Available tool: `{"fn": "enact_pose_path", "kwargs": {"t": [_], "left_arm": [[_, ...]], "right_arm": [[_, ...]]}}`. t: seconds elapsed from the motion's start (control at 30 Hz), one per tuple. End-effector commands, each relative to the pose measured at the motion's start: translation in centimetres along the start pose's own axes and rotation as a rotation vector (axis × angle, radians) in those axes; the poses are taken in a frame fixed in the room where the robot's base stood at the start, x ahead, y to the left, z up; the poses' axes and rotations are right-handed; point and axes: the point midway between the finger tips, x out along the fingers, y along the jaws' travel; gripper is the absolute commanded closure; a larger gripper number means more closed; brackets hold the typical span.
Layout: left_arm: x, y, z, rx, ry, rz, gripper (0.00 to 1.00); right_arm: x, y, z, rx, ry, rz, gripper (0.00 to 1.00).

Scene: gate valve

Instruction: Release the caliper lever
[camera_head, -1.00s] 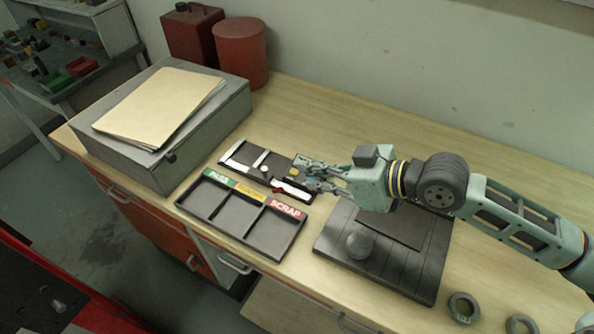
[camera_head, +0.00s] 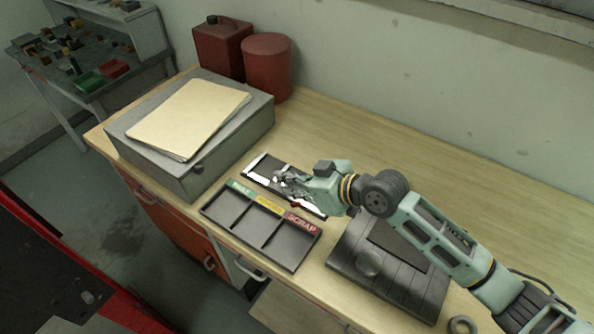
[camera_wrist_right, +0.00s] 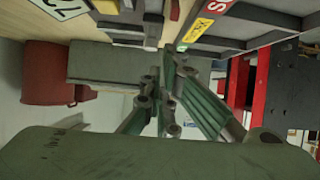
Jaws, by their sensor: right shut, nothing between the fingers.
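A dark caliper tray (camera_head: 290,167) lies on the bench behind the sorting tray. Pale pieces show at its left end and its right end, with a small red spot near the right one. I cannot make out the caliper lever; my gripper covers the middle. My right gripper (camera_head: 281,177) is over this dark tray, its fingers pointing left. In the right wrist view its fingers (camera_wrist_right: 163,82) are together with nothing held between them. Whether they touch anything on the tray is unclear. My left gripper is not in view.
The sorting tray (camera_head: 237,230) with green, yellow and red SCRAP labels is in front. A grey box (camera_head: 190,168) with a folder (camera_head: 190,115) stands left, red containers (camera_head: 267,68) behind. A dark slatted plate (camera_head: 392,280) lies right. The bench behind is clear.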

Motion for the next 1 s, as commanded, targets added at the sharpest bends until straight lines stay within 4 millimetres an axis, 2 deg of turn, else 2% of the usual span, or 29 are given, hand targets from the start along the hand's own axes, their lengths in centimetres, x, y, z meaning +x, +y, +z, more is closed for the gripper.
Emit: {"fn": "enact_pose_path", "kwargs": {"t": [0.03, 0.2, 0.63, 1.0], "left_arm": [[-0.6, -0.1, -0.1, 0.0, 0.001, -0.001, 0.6], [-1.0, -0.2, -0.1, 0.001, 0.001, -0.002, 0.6], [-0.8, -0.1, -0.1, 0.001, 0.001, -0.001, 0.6], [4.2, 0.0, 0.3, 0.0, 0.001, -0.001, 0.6]], "right_arm": [[-0.4, 0.0, 0.5, 0.003, -0.002, 0.001, 1.0], [-0.8, 0.0, 1.8, 0.001, 0.001, 0.001, 1.0], [-0.8, 0.0, 2.2, 0.0, 0.006, 0.001, 1.0], [-1.2, 0.0, 3.5, -0.002, 0.118, 0.001, 1.0]]}}
